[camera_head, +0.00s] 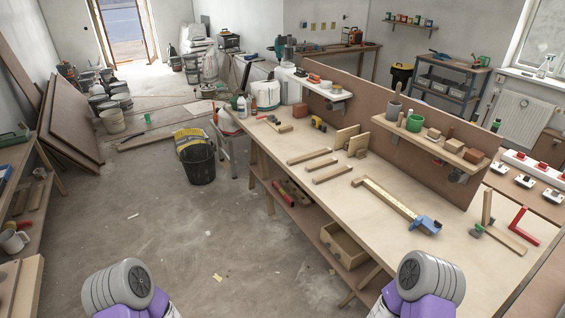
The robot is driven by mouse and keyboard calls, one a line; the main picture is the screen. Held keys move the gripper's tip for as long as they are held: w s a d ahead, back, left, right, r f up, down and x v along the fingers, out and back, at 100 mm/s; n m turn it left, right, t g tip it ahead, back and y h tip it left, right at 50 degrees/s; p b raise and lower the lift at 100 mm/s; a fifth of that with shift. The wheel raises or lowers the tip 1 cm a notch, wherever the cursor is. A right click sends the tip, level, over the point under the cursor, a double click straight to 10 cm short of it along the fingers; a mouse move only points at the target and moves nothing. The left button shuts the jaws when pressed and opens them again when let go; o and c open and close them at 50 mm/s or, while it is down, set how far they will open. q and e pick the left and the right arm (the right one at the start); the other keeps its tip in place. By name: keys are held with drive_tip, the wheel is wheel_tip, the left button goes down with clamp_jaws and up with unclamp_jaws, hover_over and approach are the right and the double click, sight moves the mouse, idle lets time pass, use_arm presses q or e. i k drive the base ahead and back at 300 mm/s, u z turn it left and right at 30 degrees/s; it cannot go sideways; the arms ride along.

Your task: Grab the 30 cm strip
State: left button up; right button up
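Several pale wooden strips lie flat on the long workbench (346,213). Short strips lie near its left edge: one at the back (308,156), a middle one (319,165) and a front one (332,174). A longer strip-like piece (385,197) lies to their right, with a blue tool or clamp (425,224) at its near end. No length marking is readable, so I cannot tell which strip is 30 cm. Only upper parts of my two arms show at the bottom edge. Neither gripper is in view.
Wooden blocks (347,136) stand behind the strips. A shelf (421,144) with cups and blocks overhangs the bench's back. A black bucket (196,160) is on the floor left of the bench. The floor in front is mostly clear.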

sight(291, 161)
drive_tip(key=u, duration=0.7)
drive_tip(key=i, duration=1.5)
drive_tip(key=z, duration=0.25)
drive_tip(key=i, duration=1.3)
drive_tip(key=z, duration=1.05)
